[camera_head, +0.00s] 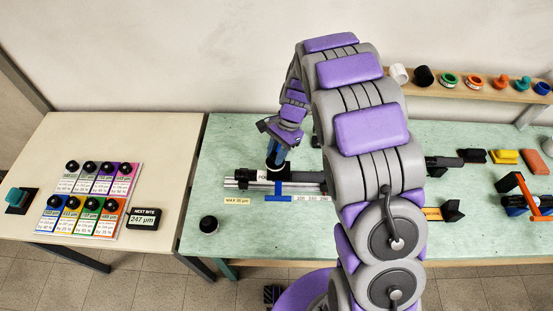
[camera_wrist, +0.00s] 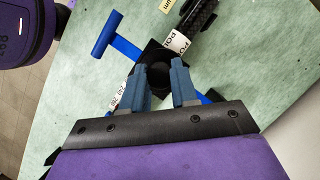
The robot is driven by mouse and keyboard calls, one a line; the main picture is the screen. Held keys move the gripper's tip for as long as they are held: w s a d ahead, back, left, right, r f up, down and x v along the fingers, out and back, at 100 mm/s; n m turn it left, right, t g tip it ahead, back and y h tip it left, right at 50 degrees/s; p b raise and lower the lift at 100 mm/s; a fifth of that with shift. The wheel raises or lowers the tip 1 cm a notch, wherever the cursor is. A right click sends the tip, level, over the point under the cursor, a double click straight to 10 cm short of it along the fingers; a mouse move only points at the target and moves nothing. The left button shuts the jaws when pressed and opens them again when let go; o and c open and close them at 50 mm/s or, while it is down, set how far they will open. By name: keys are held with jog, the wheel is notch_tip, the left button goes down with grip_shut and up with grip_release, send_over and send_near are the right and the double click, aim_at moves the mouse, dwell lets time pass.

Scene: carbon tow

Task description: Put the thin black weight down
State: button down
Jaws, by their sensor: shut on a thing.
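My gripper (camera_head: 277,156) is over the rail fixture on the green table, left of my arm. In the wrist view my gripper (camera_wrist: 163,88) has its two blue fingers shut on a black weight (camera_wrist: 164,57), which shows as a dark shape between and beyond the fingertips. In the head view only a dark bit of it shows below the fingers. It is right above or on the fixture with the blue T-shaped bar (camera_head: 281,188); I cannot tell whether it touches. Another round black weight (camera_head: 208,224) stands alone on the green table's front left.
Several black-knobbed weights on coloured cards (camera_head: 88,200) stand on the cream table (camera_head: 150,130). A display (camera_head: 149,218) reads "NEXT BITE 247 µm". The green table (camera_head: 230,135) is clear left of the rail (camera_head: 235,180). Spools and knobs line the back shelf (camera_head: 430,88).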

jog(key=f, duration=0.1)
jog(key=d+f, duration=0.1)
jog(key=f, duration=0.1)
jog(key=shift+d+f, duration=0.25)
jog(key=shift+d, duration=0.1)
jog(key=shift+d+r, duration=0.1)
jog(key=shift+d, duration=0.1)
jog(key=c, duration=1.3)
grip_release()
jog(key=shift+a, duration=0.3)
jog(key=o, duration=0.4)
jog(key=shift+a, duration=0.5)
jog(key=shift+o, duration=0.2)
jog(key=shift+d, duration=0.5)
jog(key=p+v, duration=0.1)
jog(key=v, duration=1.1)
jog(key=shift+s+r, duration=0.1)
